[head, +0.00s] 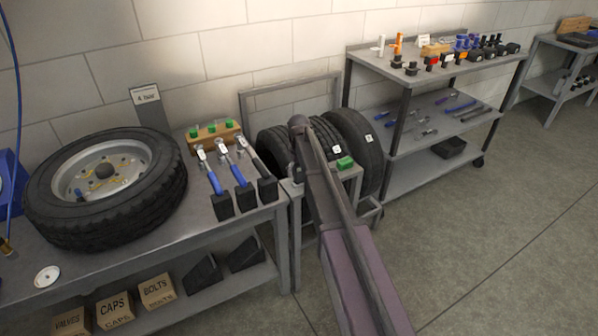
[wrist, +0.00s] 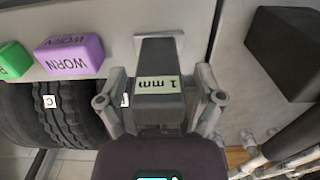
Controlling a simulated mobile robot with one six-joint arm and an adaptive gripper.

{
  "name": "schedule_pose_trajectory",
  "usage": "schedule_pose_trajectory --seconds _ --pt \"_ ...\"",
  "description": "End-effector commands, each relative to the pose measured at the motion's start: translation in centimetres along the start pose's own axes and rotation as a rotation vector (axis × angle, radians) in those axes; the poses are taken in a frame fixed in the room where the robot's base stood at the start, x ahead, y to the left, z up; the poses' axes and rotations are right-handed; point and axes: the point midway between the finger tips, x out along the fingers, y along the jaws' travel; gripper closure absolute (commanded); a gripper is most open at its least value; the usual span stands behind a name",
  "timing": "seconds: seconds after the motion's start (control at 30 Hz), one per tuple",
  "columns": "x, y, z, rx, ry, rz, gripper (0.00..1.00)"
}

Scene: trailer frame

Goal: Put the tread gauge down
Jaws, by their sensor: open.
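In the wrist view a dark grey block with a "1 mm" label, which looks like the tread gauge (wrist: 158,58), sits between the fingers of my gripper (wrist: 160,75). My gripper is open, with one finger on each side of it. A white square pad (wrist: 178,37) shows partly behind and under the gauge's far end, on a light grey ledge.
A purple "WORN" block (wrist: 70,54) and a green block (wrist: 14,60) lie left on the ledge in the wrist view. Tyres (wrist: 40,112) stand below. The head view shows a bench (head: 95,268) with a wheel at left and a tool shelf (head: 408,72) at right.

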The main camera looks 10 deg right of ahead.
Motion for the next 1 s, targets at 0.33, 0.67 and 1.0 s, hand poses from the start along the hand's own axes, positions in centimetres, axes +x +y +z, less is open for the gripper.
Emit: schedule_pose_trajectory --seconds 0.33,0.67,1.0 --pt "-2.8 0.0 0.0 0.0 0.0 0.0 0.14" --pt "-5.5 0.0 0.0 0.0 0.0 0.0 0.14" --pt "-8.3 0.0 0.0 0.0 0.0 0.0 0.14"
